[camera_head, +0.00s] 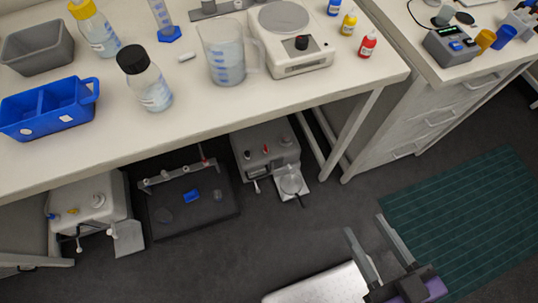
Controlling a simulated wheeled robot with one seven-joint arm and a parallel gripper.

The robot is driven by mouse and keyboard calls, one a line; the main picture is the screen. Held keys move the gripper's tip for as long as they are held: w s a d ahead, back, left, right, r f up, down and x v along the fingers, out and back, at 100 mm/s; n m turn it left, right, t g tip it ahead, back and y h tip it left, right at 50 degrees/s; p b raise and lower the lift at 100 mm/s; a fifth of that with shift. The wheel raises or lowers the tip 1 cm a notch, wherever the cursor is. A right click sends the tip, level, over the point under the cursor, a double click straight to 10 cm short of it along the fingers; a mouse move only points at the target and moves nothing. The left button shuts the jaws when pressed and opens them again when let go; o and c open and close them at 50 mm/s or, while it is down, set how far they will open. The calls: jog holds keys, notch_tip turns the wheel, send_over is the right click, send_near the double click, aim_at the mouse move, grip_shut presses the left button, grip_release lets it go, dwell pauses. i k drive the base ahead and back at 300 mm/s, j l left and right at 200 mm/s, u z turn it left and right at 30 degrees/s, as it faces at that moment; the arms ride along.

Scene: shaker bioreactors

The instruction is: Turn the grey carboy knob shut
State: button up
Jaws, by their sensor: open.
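Two box-like units that look like carboys stand on the floor under the bench. The right one (262,137) is grey, with a red knob (266,148) and small greyish knobs on either side of it. The left one (100,195) is whitish, with blue and yellow knobs and a pale grey cap or knob (98,200). I cannot tell which part is the grey carboy knob, nor how far any knob is turned. My gripper (365,225) is open and empty, its two fingers apart, low at the right and well away from both units.
A dark tray (215,225) with small items lies between the units. The bench (200,120) overhangs them, with bench legs (355,135) right of the grey unit. A green mat (470,215) lies on the right floor.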

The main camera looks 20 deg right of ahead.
aim_at(287, 137)
jog(key=i+l, duration=0.2)
jog(key=i, duration=0.25)
jog(key=i+l, duration=0.2)
jog(key=i, duration=0.25)
